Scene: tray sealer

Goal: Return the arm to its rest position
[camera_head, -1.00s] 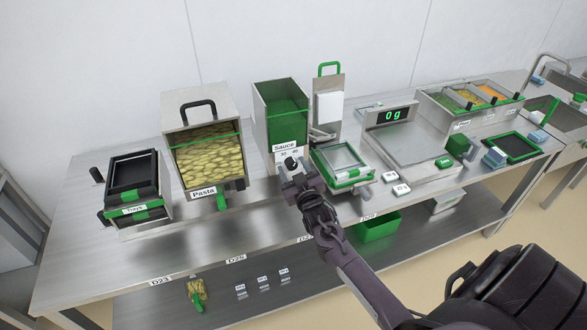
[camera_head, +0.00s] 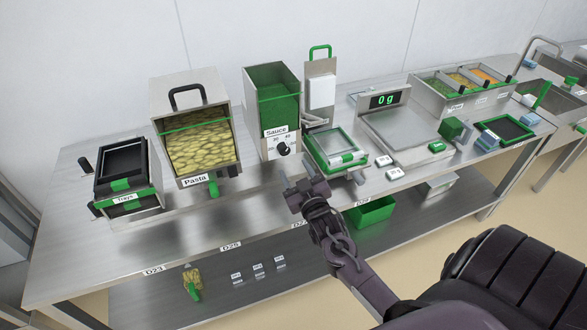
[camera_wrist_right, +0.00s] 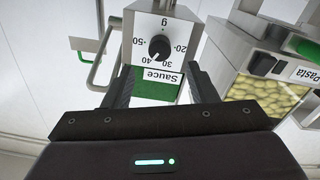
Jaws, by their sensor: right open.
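My right arm comes in from the lower right of the head view. Its gripper (camera_head: 303,193) is empty and open in front of the table's front edge, below the sauce dispenser (camera_head: 272,105). In the right wrist view the two fingers (camera_wrist_right: 155,92) stand apart, with the sauce dispenser's dial (camera_wrist_right: 160,47) and label seen upside down beyond them. Nothing is between the fingers. My left gripper is in neither view.
The steel table (camera_head: 120,240) holds a tray holder (camera_head: 125,178), a pasta dispenser (camera_head: 190,100), a tray sealer (camera_head: 336,146), a scale (camera_head: 400,130) and topping bins (camera_head: 462,92). A green bin (camera_head: 372,212) sits on the lower shelf. The table front by the pasta is clear.

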